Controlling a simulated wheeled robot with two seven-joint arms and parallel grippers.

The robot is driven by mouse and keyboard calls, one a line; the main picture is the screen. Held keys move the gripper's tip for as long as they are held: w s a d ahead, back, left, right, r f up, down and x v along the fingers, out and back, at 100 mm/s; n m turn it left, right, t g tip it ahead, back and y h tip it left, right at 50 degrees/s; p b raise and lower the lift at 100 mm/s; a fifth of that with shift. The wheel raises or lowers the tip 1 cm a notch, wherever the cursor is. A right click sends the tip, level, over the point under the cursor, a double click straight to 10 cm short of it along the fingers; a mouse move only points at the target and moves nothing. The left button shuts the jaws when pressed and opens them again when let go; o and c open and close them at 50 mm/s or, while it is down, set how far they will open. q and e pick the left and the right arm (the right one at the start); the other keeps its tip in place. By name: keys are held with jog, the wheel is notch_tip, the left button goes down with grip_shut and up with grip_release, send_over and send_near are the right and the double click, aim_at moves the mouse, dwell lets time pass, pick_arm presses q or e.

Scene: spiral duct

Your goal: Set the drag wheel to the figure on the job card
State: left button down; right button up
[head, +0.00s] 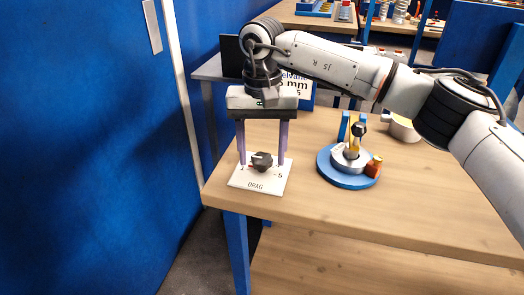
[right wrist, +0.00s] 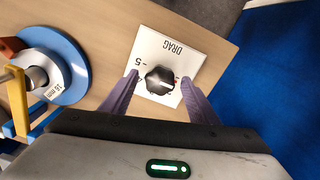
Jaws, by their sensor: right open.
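The drag wheel (head: 262,160) is a black knob on a white plate (head: 253,184) marked DRAG, near the bench's left front corner. It also shows in the right wrist view (right wrist: 160,80), with a pale pointer line on top. A 5 can be read on the plate; other figures are partly covered. My right gripper (head: 262,163) points down, open, with one purple finger on either side of the knob; contact cannot be made out. The card (head: 302,92) behind my right wrist is partly hidden; "mm" and a 5 show. My left gripper is out of view.
A blue round base (head: 347,181) with a metal hub, a yellow part and an orange-brown piece stands right of the plate. A pale round part (head: 403,129) lies behind it. A blue wall panel (head: 90,150) is at left. The bench's front right is clear.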

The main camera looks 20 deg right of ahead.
jog(key=c, duration=1)
jog(key=shift+c, duration=0.2)
